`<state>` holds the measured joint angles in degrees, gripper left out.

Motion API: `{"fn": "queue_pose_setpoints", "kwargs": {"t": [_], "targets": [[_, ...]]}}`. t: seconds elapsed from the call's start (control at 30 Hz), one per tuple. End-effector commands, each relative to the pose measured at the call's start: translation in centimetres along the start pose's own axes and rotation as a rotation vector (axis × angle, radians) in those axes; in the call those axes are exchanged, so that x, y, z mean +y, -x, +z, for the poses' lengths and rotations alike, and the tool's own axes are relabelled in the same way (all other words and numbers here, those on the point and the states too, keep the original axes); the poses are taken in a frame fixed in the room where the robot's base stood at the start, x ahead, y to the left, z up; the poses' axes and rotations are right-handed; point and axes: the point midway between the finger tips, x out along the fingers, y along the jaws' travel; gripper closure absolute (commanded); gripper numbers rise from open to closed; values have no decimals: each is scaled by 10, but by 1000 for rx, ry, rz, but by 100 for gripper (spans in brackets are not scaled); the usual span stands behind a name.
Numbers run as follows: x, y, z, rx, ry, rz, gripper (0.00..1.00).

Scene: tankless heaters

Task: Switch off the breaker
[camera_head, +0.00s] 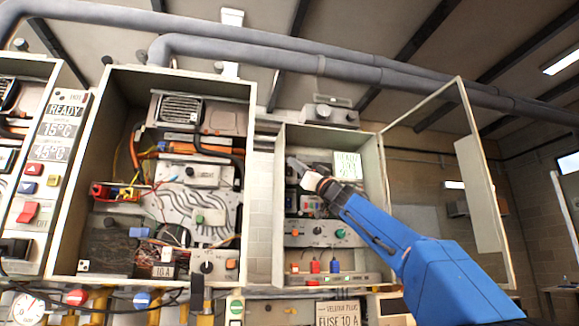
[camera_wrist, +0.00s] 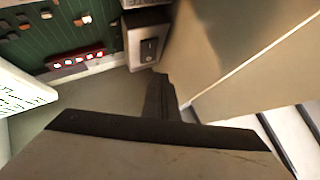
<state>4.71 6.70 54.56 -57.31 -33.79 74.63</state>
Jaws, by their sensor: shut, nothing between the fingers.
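A grey box with a dark rocker switch, which looks like the breaker (camera_wrist: 149,48), is at the top middle of the wrist view. My gripper (camera_wrist: 159,82) is shut and empty, its dark fingertips just below the box's lower edge in that view. I cannot tell if they touch it, nor clearly which way the switch is set. In the head view my gripper (camera_head: 293,163) reaches into the upper left of the open right cabinet (camera_head: 280,215). There the gripper and wrist cover most of the breaker.
The cabinet's open door (camera_head: 478,190) stands to the right of my blue arm. A white label card (camera_head: 347,165) is beside the gripper. A green board (camera_wrist: 50,35) with a red strip (camera_wrist: 76,61) lies left of the box. Another open cabinet (camera_head: 80,180) is at left.

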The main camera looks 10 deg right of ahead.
Motion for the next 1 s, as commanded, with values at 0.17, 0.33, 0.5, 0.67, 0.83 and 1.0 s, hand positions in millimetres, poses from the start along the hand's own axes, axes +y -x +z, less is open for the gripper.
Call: {"fn": "queue_pose_setpoints", "kwargs": {"t": [0.17, 0.33, 0.5, 0.67, 0.83, 1.0], "targets": [[5, -7, 5, 1, 1, 0, 100], [6, -9, 6, 1, 0, 0, 100], [6, -9, 6, 1, 0, 0, 100], [6, -9, 6, 0, 0, 0, 100], [6, -9, 6, 0, 0, 0, 100], [6, -8, 6, 0, 0, 0, 100]]}}
